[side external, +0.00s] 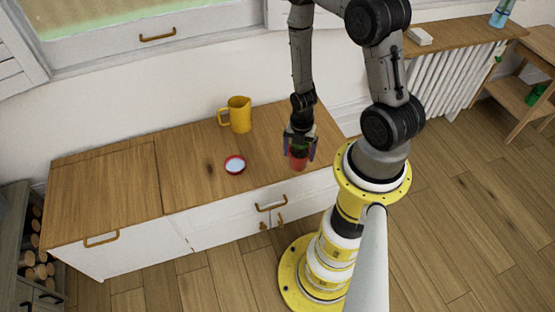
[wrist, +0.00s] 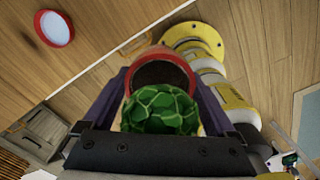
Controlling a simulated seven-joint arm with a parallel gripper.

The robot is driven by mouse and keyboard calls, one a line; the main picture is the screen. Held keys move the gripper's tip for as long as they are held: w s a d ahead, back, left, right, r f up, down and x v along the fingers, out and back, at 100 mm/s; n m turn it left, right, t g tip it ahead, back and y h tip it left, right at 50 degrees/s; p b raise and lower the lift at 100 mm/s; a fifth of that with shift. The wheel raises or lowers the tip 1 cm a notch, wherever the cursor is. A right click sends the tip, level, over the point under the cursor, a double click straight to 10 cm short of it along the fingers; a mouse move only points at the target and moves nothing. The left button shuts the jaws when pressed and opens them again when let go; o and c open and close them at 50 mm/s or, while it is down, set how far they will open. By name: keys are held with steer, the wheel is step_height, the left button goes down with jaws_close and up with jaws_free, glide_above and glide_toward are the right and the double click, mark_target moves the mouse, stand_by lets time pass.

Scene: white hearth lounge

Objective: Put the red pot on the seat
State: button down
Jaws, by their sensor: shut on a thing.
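The red pot (side external: 299,163) is in my gripper (side external: 300,145), near the front right part of the wood-topped cabinet in the side view. A round green plant-like ball with a shell-like pattern (wrist: 160,109) sits at the pot's mouth. In the wrist view the pot's orange-red rim (wrist: 166,55) and dark inside show between the two purple fingers, which are shut on it. I cannot tell whether the pot touches the cabinet top or hangs above it. No thing is clearly recognizable as the seat; the wooden top (side external: 110,195) is the surface nearest the pot.
A small red-rimmed dish (side external: 235,165) lies left of the pot, also in the wrist view (wrist: 57,29). A yellow mug (side external: 238,115) stands behind it. The left part of the top is clear. A firewood rack (side external: 30,245) is at far left, a wooden side table (side external: 530,85) at right.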

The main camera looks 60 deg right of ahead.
steer(key=shift+s+d+r, duration=0.1)
steer(key=shift+d, duration=0.3)
steer(key=shift+w+d+f, duration=1.3)
steer(key=shift+w+f, duration=0.6)
steer(key=shift+f, duration=0.25)
steer(key=shift+w+d+f, duration=1.3)
steer(key=shift+w+f, duration=0.65)
steer(key=shift+f, duration=0.2)
steer(key=shift+w+d+f, duration=1.3)
steer(key=shift+w+f, duration=0.6)
steer(key=shift+f, duration=0.25)
steer(key=shift+f, duration=0.15)
jaws_free()
